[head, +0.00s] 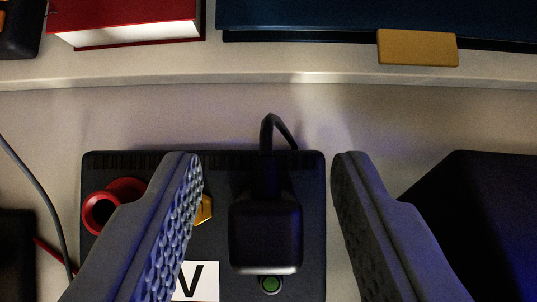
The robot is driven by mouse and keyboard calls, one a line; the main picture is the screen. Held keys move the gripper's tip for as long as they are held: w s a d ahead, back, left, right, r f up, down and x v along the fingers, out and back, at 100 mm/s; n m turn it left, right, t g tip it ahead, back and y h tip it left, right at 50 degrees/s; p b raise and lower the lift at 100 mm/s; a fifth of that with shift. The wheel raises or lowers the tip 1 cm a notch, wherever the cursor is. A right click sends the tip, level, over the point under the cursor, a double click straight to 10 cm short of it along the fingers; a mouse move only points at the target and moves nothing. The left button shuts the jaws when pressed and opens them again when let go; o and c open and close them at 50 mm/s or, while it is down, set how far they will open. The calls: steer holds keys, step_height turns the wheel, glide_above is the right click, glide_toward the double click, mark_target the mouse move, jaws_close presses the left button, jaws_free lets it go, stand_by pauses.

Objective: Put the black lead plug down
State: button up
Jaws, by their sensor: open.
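The black lead plug (265,232) is a dark block with a short black cable (268,130) looping up from its top end. It is over the dark panel box (310,190), on its right part; I cannot tell whether it rests on it or is plugged in. My gripper (265,165) is open, with one grey textured finger on each side of the plug. There are gaps between both fingers and the plug. The left finger hides part of the box.
On the box are a red ring (101,213), a yellow part (204,211), a white label (199,282) and a green button (271,285). A dark object (480,200) stands at right. A shelf edge (270,80) above carries a red book (125,20) and a blue case (300,18).

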steer(key=shift+x, duration=0.9)
jaws_close()
steer(key=shift+r, duration=0.1)
